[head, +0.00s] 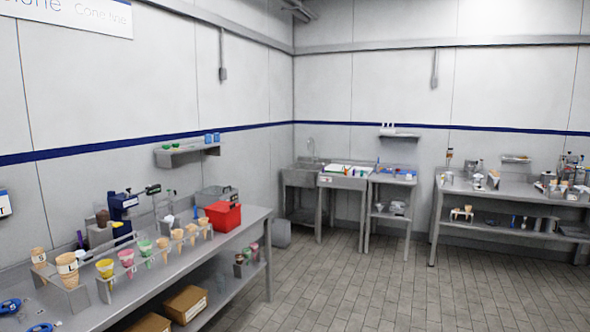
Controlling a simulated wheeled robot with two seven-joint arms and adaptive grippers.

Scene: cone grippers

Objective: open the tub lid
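A red box-shaped tub (222,216) stands near the far end of the long steel bench on the left. Its top looks red and closed, but it is too small to tell a separate lid from the body. No other clear tub with a lid can be made out at this distance. Neither of my grippers shows in the head view.
The left bench (258,222) holds a rack of coloured cones (126,258), a dark blue machine (124,207) and a grey box (217,194). Cardboard boxes (186,304) sit on its lower shelf. A sink (303,176) and a right bench (500,190) stand farther back. The tiled floor (370,285) is clear.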

